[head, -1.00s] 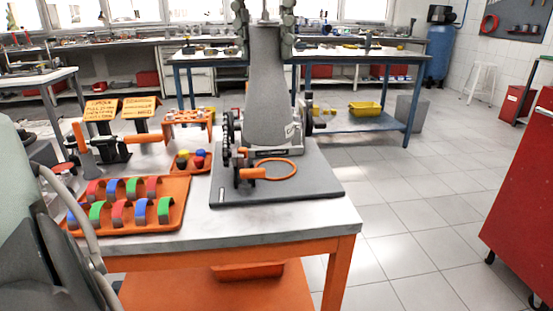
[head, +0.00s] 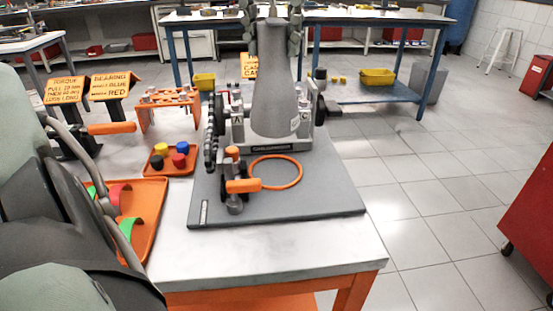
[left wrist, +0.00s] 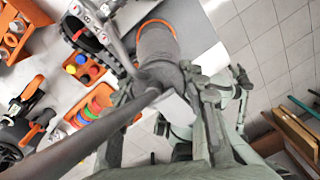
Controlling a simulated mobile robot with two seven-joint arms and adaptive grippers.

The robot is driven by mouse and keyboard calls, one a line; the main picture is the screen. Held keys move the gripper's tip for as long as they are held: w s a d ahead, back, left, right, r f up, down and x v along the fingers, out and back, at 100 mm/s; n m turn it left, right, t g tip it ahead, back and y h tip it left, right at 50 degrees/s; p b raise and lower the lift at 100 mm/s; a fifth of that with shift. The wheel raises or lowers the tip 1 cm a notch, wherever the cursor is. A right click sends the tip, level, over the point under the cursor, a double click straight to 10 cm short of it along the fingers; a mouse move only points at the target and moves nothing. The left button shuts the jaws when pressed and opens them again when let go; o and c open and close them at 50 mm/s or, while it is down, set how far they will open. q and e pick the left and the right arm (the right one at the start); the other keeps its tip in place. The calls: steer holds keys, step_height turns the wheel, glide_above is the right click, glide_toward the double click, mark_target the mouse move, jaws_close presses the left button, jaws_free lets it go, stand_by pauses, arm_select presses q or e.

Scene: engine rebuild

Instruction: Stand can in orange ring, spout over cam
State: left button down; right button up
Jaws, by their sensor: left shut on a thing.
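A grey can (head: 275,95) with a wide base and a narrowing top is upright in the middle of the head view. My left gripper (head: 272,28) is shut on its upper part, one finger on each side. The left wrist view shows the can body (left wrist: 158,45) and a long dark spout (left wrist: 85,138) running to the lower left. The orange ring (head: 275,172) lies on the grey base plate (head: 320,195), nearer than the can in the picture. The can's base appears above the plate; the gap cannot be judged. The cam is not clearly visible. My right gripper is not in view.
Behind the can and to its left stands the engine with its chain (head: 212,135). An orange-handled part (head: 238,185) stands beside the ring. A small tray of coloured caps (head: 168,160) and a larger orange tray (head: 150,215) are at left. The table's front right corner is clear.

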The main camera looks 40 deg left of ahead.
mark_target(274, 97)
arm_select(q)
steer(key=shift+f, duration=5)
steer(key=shift+w, duration=0.1)
steer(key=c, duration=0.9)
jaws_free()
steer(key=shift+o, duration=0.2)
steer(key=r, duration=1.2)
steer(key=shift+s+a, duration=0.25)
steer(key=shift+a, duration=0.1)
